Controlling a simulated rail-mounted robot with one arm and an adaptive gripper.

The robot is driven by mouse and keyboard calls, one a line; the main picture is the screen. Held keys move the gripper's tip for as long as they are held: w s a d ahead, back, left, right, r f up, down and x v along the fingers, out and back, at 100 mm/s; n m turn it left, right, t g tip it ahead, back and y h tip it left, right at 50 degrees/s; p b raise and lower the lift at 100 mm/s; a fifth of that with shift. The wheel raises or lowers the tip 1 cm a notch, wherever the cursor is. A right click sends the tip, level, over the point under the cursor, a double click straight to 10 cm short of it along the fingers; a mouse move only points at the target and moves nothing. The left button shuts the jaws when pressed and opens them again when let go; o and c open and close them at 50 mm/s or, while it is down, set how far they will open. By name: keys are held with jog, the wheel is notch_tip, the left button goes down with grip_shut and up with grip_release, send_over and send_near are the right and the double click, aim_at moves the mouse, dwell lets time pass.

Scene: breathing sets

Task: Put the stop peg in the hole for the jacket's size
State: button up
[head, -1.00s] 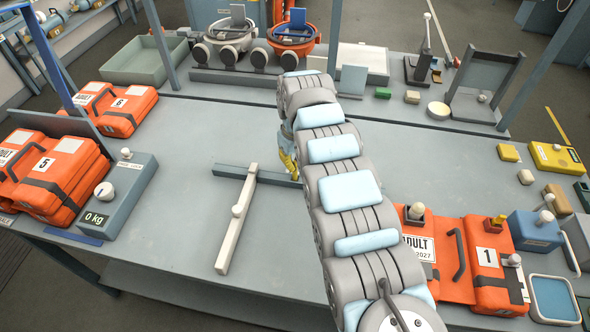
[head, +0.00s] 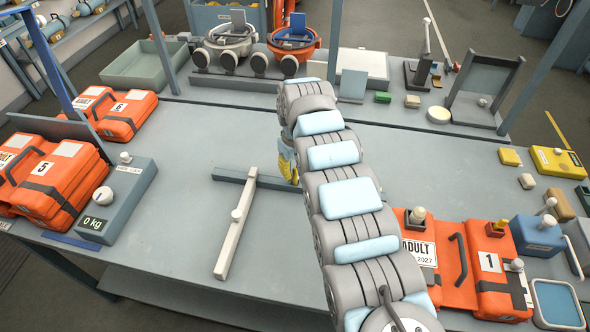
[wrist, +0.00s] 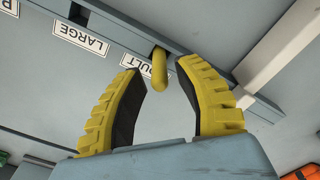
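The yellow stop peg (wrist: 159,68) shows in the wrist view between my gripper's two fingers, with visible gaps on both sides. Its far end meets a dark hole in the grey bar, beside a partly covered label ending in "ULT" (wrist: 136,59). How deep it sits is unclear. My gripper (wrist: 163,75) is open around it; in the head view my gripper (head: 288,165) is mostly behind my arm, at the right end of the dark bar (head: 235,175). Another hole (wrist: 78,14) is near the "LARGE" label (wrist: 80,37). The orange jacket pack (head: 455,285) marked "ADULT" and 1 lies at right.
A pale bar (head: 236,232) runs toward the front from the dark bar. A scale (head: 120,195) reading 0 kg and orange packs (head: 55,185) stand at left. A blue box (head: 538,234) is at far right. The bench between the bars and the scale is clear.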

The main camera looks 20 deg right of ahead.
notch_tip(320, 180, up, 12)
jog(key=p, duration=0.1)
jog(key=shift+p, duration=0.35)
dwell(0.4)
